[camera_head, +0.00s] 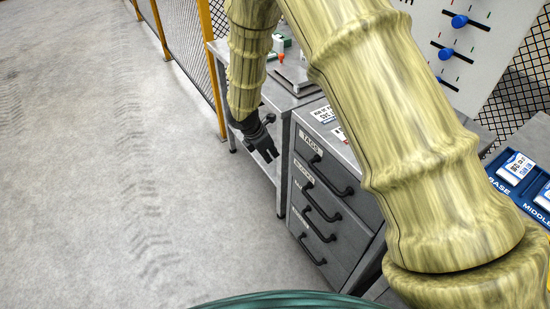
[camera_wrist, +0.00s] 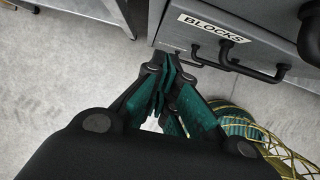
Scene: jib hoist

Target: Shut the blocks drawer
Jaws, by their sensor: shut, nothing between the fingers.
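The blocks drawer (camera_head: 310,187) is the second drawer down in the grey cabinet, under the one labelled TAGS. Its front looks about level with its neighbours in the head view; I cannot tell whether a small gap is left. In the wrist view its BLOCKS label (camera_wrist: 210,28) and dark bar handle (camera_wrist: 240,68) show close by. My gripper (camera_head: 270,156) is shut and empty, in front of the cabinet's left side. In the wrist view my fingertips (camera_wrist: 166,66) are just left of the handle, near the drawer front's lower left edge; contact is unclear.
The TAGS drawer (camera_head: 335,165) is above, and lower drawers with bar handles are below. A workbench (camera_head: 283,97) with small items stands behind my gripper. A yellow-posted mesh fence (camera_head: 210,60) runs at the back. Open concrete floor (camera_head: 100,180) lies to the left.

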